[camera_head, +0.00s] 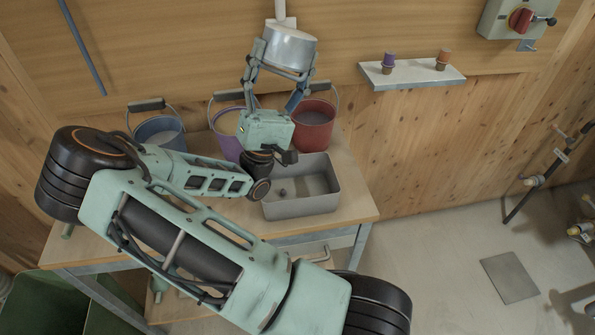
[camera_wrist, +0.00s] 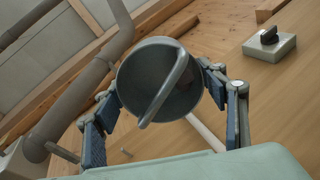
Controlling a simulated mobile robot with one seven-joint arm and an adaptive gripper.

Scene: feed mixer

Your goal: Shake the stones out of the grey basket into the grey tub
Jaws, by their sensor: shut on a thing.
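My gripper (camera_head: 284,62) points upward above the table, with its fingers on both sides of the grey basket (camera_head: 291,45). The basket is upside down, its closed end up. In the wrist view, the basket (camera_wrist: 140,72) turns its open mouth and arched handle towards my palm, between the fingers of my gripper (camera_wrist: 163,82). Its inside looks mostly empty; a brownish patch deep inside is unclear. The grey tub (camera_head: 325,205) stands on the table below and slightly right of the gripper. A small dark lump, possibly a stone, lies in it. My arm hides part of its left side.
A blue bucket (camera_head: 158,133), a purple bucket (camera_head: 226,127) and a red bucket (camera_head: 315,128) stand along the back of the table (camera_head: 355,200). A red switch (camera_head: 521,20) is at upper right. The floor on the right has clear room.

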